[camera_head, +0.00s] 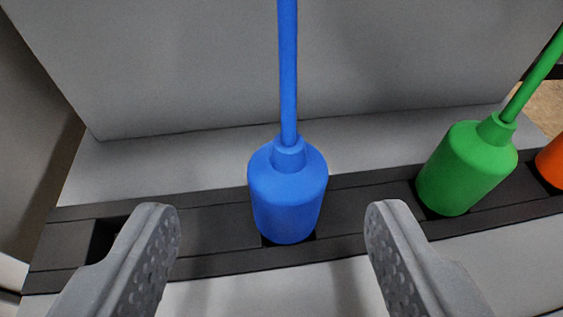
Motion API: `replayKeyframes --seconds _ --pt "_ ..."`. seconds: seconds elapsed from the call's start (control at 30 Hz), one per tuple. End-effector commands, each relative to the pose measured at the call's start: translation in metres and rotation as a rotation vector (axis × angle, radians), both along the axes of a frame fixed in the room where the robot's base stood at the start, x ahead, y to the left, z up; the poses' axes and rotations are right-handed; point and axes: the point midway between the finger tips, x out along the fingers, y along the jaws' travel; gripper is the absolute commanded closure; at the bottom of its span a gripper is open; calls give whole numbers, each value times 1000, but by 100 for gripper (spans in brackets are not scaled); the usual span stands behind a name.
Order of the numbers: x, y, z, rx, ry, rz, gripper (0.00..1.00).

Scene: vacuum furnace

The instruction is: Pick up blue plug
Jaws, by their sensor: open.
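The blue plug (287,198) stands upright in the dark socket strip (215,222), near the middle of the view. Its blue cable (288,70) runs straight up from its neck. My gripper (272,222) is open, with one grey finger low on the left and the other low on the right. The plug shows between the fingers, and there is a visible gap on each side. The plug's lower end is hidden in the strip.
A green plug (466,170) with a green cable stands in the strip to the right. Part of an orange plug (552,162) shows at the right edge. An empty square socket (105,240) is at the left. A grey panel (200,70) rises behind the strip.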

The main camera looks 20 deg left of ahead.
Motion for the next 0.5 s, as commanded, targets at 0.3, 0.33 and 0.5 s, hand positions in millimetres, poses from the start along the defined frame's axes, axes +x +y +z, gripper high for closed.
replayKeyframes --seconds 0.3,0.33,0.5 --pt "12 5 -6 0 -1 0 43" --pt "14 5 -7 -1 -1 -1 43" --pt "31 10 -17 -1 0 0 43"
